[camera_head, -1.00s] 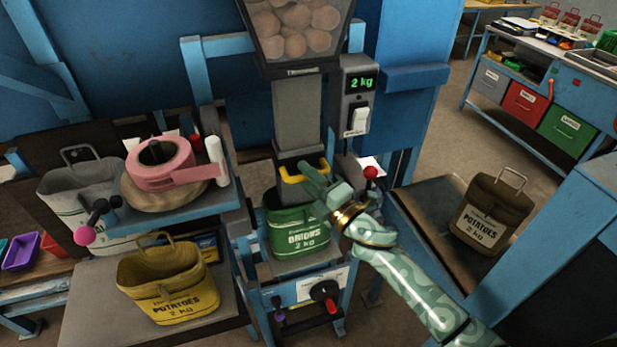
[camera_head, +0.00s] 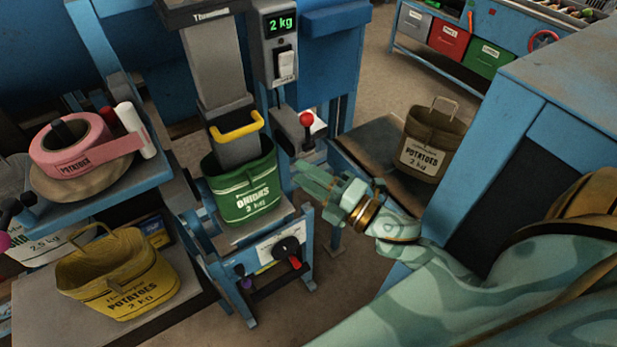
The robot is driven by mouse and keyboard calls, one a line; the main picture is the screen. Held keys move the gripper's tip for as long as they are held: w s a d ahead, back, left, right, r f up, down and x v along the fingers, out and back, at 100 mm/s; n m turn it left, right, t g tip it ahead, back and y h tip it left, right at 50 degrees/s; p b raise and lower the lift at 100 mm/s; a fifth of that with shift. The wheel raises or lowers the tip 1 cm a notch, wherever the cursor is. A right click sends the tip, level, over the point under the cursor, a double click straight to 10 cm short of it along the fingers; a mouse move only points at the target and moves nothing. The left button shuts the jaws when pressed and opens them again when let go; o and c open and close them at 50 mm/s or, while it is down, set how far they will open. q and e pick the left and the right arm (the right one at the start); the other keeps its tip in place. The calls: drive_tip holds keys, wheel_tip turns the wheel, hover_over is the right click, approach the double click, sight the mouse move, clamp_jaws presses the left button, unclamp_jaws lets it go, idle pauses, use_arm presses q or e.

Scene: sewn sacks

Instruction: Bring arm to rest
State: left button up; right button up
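My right arm, patterned in pale and dark green, comes in from the lower right. Its gripper (camera_head: 308,178) points left, in the open space to the right of the green onions sack (camera_head: 240,187). It appears apart from the sack and I see nothing held in it; its finger gap is unclear at this angle. The green sack stands upright on the weighing stand under the chute (camera_head: 217,70). My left gripper is not in view.
A yellow potatoes sack (camera_head: 120,283) stands on a bench at lower left, below a pink label roll (camera_head: 72,152). A brown potatoes sack (camera_head: 430,143) stands at right. A red-knobbed lever (camera_head: 306,119) and a blue cabinet (camera_head: 540,110) are near my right arm.

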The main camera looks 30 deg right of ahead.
idle(0.5)
drive_tip(key=s+d+f+m+g+h+b, duration=0.1)
drive_tip(key=s+d+f+m+g+h, duration=0.2)
drive_tip(key=f, duration=0.8)
drive_tip(key=s+d+f+m+g+h, duration=0.1)
drive_tip(key=d+f+m+g+h, duration=0.15)
drive_tip(key=f+m, duration=0.6)
drive_tip(key=s+d+f+m+g+h+b, duration=0.1)
drive_tip(key=s+d+f+m+h, duration=0.15)
drive_tip(key=f, duration=1.05)
drive_tip(key=s+d+f+m+g+b, duration=0.1)
drive_tip(key=s+f+m+g+b, duration=0.4)
drive_tip(key=s+f, duration=1.1)
drive_tip(key=s+a+f+g+b, duration=0.1)
drive_tip(key=s+a+f+g, duration=0.1)
drive_tip(key=s+f, duration=0.3)
drive_tip(key=s+a+f+m+g+b, duration=0.1)
drive_tip(key=s+a+f+g, duration=0.2)
drive_tip(key=s+f, duration=0.3)
drive_tip(key=s, duration=0.2)
drive_tip(key=shift+s+a+f+g, duration=0.3)
drive_tip(key=shift+a+g, duration=0.05)
drive_tip(key=shift+a, duration=0.05)
